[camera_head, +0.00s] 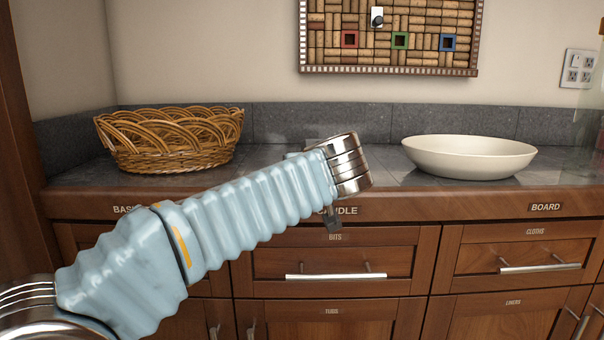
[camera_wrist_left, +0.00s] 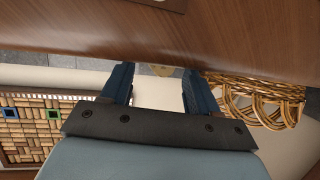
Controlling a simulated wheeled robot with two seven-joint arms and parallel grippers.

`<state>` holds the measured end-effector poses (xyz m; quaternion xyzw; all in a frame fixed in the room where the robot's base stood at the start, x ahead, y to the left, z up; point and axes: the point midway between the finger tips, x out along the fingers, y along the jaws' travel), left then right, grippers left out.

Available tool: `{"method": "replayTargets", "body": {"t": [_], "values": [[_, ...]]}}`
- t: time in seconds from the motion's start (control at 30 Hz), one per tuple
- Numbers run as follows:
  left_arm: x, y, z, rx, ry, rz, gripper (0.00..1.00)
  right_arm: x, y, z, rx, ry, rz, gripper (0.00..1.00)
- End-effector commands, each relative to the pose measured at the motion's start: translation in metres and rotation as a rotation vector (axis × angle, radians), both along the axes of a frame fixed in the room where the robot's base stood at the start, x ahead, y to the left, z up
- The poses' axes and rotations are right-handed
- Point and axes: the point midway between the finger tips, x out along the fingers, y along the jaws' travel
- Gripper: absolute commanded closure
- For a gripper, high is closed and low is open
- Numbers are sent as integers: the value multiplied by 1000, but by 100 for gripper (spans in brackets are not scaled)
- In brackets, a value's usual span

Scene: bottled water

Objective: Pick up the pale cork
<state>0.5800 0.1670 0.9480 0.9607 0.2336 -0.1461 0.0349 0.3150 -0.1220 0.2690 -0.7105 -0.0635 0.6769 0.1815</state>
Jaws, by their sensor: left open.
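A small pale tan thing (camera_wrist_left: 162,71), perhaps the cork, shows in the left wrist view near the counter edge, between and beyond my fingertips. It is too small to be sure of, and I cannot make it out in the head view, where my arm covers the middle of the counter. My left gripper (camera_wrist_left: 157,73) is open, with nothing held between its blue fingers. In the head view the gripper is mostly hidden behind my left arm, near the counter's front edge. My right gripper is not in view.
A wicker basket (camera_head: 172,140) stands left on the dark counter, and a wide cream bowl (camera_head: 468,157) stands right. A board of corks (camera_head: 400,52) hangs on the wall. Wooden drawers with a metal handle (camera_head: 336,276) lie below. Counter between arm and bowl looks clear.

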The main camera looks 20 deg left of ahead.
Motion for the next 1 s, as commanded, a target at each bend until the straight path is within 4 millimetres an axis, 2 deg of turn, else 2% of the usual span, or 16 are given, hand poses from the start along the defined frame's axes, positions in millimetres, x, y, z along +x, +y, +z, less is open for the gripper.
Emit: {"method": "replayTargets", "body": {"t": [0.1,0.33,0.7,1.0], "values": [[9,5,-2,0,-2,0,40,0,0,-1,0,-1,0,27],[10,5,-3,-1,-2,-2,42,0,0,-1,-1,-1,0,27],[9,5,-3,-1,-1,-1,98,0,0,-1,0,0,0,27],[9,5,-3,-1,-1,-1,100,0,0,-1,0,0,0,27]]}}
